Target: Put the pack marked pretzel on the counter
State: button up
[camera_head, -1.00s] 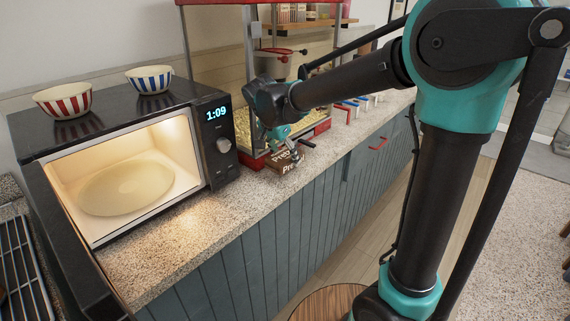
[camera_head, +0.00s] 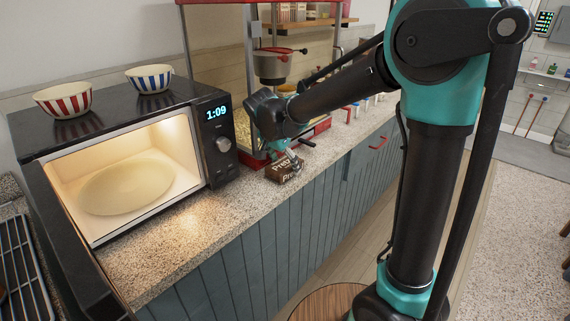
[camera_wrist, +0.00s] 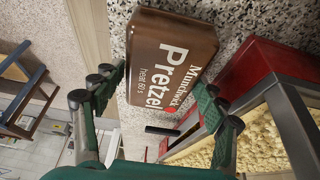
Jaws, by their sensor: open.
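The brown pack marked Pretzel (camera_head: 284,171) is on the speckled counter (camera_head: 190,240), near its front edge, between the microwave and the red popcorn machine. In the wrist view the pack (camera_wrist: 168,62) shows its white lettering, with the counter (camera_wrist: 235,18) behind it. My gripper (camera_head: 292,158) is just above the pack. In the wrist view my gripper (camera_wrist: 158,92) is open, with one green finger near each side of the pack. I cannot tell whether either finger still touches it.
The microwave (camera_head: 222,165) stands open and lit, with an empty plate inside and two striped bowls on top. The popcorn machine (camera_head: 250,155) stands close behind the pack. The counter in front of the microwave is clear.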

jog(key=v, duration=1.2)
jog(key=s+d+f+n+y, duration=0.1)
jog(key=s+d+f+n, duration=0.1)
jog(key=d+f, duration=0.4)
jog(key=s+d+f+n, duration=0.1)
jog(key=d+f, duration=0.3)
jog(key=d, duration=0.5)
jog(key=s+d+f+n+y, duration=0.1)
jog(key=s+d+f+n, duration=0.3)
jog(key=s+d+f, duration=0.7)
jog(key=shift+s+d+f+n+t+y, duration=0.35)
jog(key=shift+s+f, duration=0.2)
jog(key=shift+s, duration=0.35)
